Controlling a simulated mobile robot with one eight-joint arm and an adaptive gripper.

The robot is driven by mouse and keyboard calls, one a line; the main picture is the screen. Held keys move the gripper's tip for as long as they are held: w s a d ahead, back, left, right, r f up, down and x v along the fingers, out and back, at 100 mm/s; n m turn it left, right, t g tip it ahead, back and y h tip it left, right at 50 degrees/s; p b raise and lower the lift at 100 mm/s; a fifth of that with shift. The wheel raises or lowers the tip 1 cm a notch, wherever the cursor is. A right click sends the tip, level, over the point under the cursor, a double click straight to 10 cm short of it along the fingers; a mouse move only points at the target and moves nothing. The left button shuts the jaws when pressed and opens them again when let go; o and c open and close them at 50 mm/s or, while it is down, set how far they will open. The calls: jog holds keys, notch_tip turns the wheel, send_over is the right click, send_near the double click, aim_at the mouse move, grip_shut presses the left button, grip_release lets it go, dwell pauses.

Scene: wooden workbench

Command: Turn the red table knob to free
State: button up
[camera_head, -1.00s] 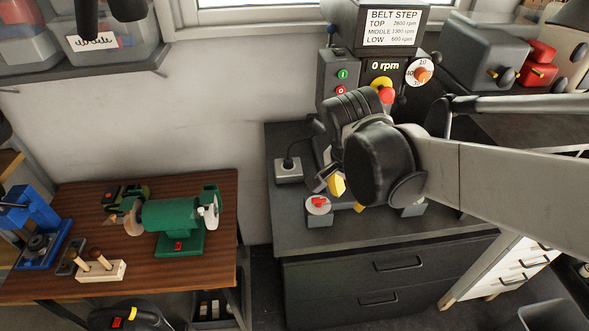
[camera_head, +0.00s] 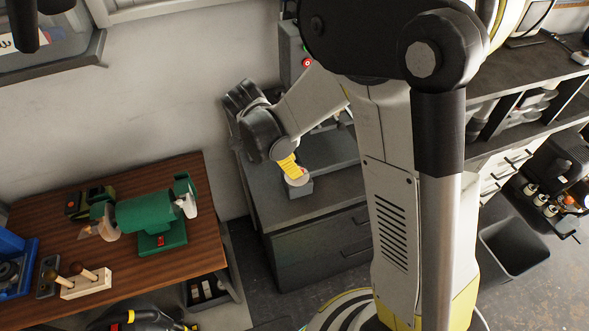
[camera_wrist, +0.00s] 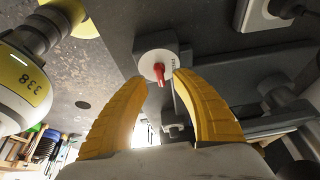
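The red table knob (camera_wrist: 158,75) sits on a pale round dial with markings. The dial is on a grey block (camera_head: 300,190) at the front corner of the dark cabinet top. In the head view my yellow fingers largely cover the knob. My gripper (camera_wrist: 160,82) is open, with its two yellow fingertips on either side of the knob in the wrist view. A gap shows between the fingers and the knob, and I cannot see contact. In the head view my gripper (camera_head: 292,169) comes down to the dial from the upper left.
The dark cabinet (camera_head: 320,248) holds the machine, with the red stop button (camera_head: 307,62) behind. My arm hides much of the machine. To the left, a wooden table (camera_head: 110,285) carries a green grinder (camera_head: 150,215). An open grey bin (camera_head: 513,247) stands right.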

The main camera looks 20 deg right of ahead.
jog(key=shift+x, duration=1.25)
grip_shut()
